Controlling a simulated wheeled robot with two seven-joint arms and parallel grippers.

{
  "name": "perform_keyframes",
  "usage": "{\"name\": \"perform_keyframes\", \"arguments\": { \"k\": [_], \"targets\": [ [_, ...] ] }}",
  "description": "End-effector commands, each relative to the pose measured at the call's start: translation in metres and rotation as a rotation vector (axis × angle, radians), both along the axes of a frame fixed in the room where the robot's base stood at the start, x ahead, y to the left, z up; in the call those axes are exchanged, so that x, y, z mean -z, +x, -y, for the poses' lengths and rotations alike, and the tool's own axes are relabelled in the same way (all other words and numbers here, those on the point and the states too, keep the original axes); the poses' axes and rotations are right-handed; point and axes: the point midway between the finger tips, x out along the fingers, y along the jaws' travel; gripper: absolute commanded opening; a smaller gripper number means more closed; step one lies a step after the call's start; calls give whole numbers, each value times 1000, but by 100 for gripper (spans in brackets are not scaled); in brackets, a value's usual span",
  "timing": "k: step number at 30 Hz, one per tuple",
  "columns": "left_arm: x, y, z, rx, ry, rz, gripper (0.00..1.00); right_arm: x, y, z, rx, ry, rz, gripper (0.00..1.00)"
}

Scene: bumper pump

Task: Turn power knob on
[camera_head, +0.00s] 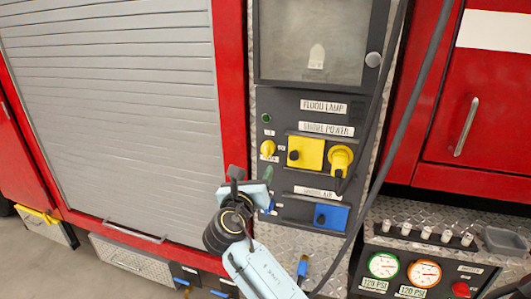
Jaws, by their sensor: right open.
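A dark control panel (280,180) on the red truck carries a small yellow knob (267,147) at its left edge, below a green light (266,118). Whether this is the power knob cannot be read from its tiny label. To its right, under a shore power label (326,129), are a yellow square cover (306,153) and a yellow plug (341,159). My right gripper (252,173) is open and empty, with its fingers pointing up just below and left of the yellow knob, apart from it in the picture. My left gripper is not in view.
A blue square fitting (331,218) sits low on the panel. A dark cable (403,125) hangs down its right side. Two pressure gauges (383,265) are at lower right. A grey roller shutter (120,100) is at left, and a red cabinet door (487,110) is at right.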

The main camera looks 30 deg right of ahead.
Motion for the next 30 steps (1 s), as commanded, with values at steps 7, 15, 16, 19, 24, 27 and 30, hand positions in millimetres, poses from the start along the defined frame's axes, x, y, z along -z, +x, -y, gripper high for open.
{"name": "perform_keyframes", "arguments": {
  "k": [7,15,16,19,24,27,30],
  "targets": [
    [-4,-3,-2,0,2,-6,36,0,35,37,1,1,0,57],
    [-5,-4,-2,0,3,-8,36,1,70,73,-1,3,0,57],
    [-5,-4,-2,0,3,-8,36,1,73,76,0,3,0,57],
    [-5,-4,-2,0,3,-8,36,2,79,82,-1,3,0,57],
    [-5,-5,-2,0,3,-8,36,2,84,87,-2,5,0,57],
    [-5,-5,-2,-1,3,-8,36,2,84,88,-2,5,0,57],
    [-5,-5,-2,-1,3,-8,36,2,84,88,-2,5,0,57]
  ]
}}
